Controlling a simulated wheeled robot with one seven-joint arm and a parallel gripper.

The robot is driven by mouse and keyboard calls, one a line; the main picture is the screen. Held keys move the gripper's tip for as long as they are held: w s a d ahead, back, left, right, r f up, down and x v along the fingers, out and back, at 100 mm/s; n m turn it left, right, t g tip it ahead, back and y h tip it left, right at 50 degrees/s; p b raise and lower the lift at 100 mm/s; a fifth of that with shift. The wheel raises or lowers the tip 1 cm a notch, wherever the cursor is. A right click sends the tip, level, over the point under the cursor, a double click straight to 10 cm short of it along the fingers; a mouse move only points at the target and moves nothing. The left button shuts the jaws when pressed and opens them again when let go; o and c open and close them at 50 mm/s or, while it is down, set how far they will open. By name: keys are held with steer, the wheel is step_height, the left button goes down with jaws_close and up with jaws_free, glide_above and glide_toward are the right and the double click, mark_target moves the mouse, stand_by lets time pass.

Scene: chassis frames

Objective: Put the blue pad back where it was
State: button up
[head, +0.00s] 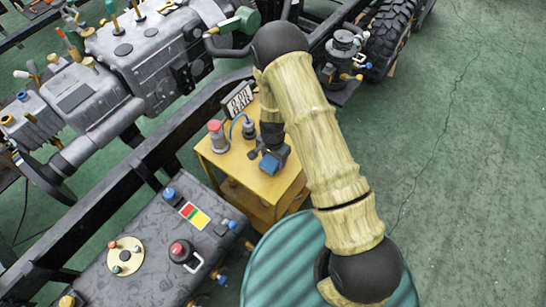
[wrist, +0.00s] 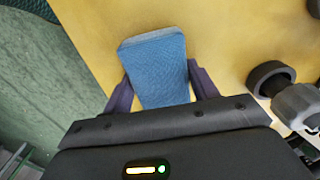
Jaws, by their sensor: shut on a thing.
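The blue pad (wrist: 157,70) is a small rectangular block with a textured face, seen between the two purple fingers in the wrist view. My gripper (wrist: 160,88) is shut on it, with a finger at each side. In the head view the blue pad (head: 271,164) and my gripper (head: 268,156) are over the top of the yellow stand (head: 241,178), near its right part. Whether the pad touches the yellow top or is held just above it, I cannot tell. My forearm hides part of the stand's right side.
On the yellow stand are a red-topped grey cylinder (head: 216,135), a blue-cabled grey fitting (head: 248,127) and a small lettered sign (head: 238,99) at the back. A teal ribbed drum (head: 290,262) stands in front. The dark chassis rail (head: 150,160) runs along the left.

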steer(key=shift+f, duration=0.1)
steer(key=o, duration=0.9)
steer(key=shift+o, duration=0.2)
step_height(320, 180, up, 12)
steer(key=shift+b, duration=0.45)
steer(key=shift+r, duration=0.2)
steer(key=s+d+r+n+t, duration=0.1)
steer(key=s+d+r+n, duration=0.2)
steer(key=s+d+r, duration=0.3)
steer(key=s+d+r+n+t, duration=0.1)
steer(key=s+d+r+n, duration=0.3)
steer(key=r, duration=0.8)
steer(key=s+d, duration=0.2)
steer(key=d, duration=0.1)
steer(key=shift+s+d+n+t, duration=0.2)
steer(key=shift+d+n+t, duration=0.1)
